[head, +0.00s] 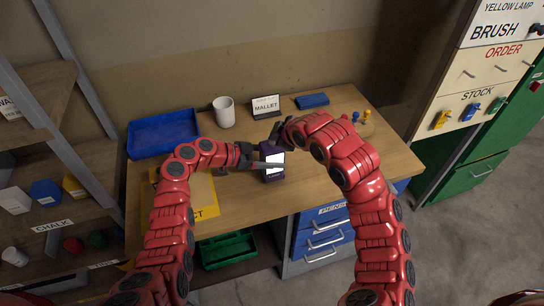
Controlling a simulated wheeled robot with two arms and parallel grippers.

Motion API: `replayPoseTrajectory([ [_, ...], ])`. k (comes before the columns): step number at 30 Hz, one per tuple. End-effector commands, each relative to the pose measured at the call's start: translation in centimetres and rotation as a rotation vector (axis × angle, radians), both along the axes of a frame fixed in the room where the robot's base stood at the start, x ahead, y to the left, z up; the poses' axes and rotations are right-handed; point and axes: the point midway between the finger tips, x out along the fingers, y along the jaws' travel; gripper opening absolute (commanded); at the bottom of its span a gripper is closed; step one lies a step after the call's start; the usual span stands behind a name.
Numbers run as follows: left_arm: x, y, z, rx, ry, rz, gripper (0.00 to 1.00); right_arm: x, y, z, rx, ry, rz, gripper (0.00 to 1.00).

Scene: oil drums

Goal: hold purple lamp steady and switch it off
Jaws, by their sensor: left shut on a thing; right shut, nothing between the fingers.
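The purple lamp (274,177) stands on the wooden desk (320,195), near the middle. Its front has a bright white panel. My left gripper (262,161) comes in from the left and is shut on the lamp, with a finger across its front. My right gripper (277,132) is shut and empty, just above and behind the lamp's top. The lamp's switch cannot be made out, and whether the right fingertips touch the lamp cannot be told.
A blue tray (163,134), a white mug (224,112), a MALLET card (265,106) and a blue flat box (312,100) line the back. Small blue and yellow items (362,116) stand at right. A yellow sheet (203,195) lies behind my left arm. The desk's front right is clear.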

Motion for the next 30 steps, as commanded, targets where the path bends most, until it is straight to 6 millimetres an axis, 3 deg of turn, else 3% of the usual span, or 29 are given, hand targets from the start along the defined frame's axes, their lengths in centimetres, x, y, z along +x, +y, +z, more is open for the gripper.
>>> replayPoseTrajectory([
  [30,0.01,0.0,0.03,0.0,0.0,0.0,0.0,-0.04,-0.01,-0.91,0.001,0.001,0.0,0.0],
])
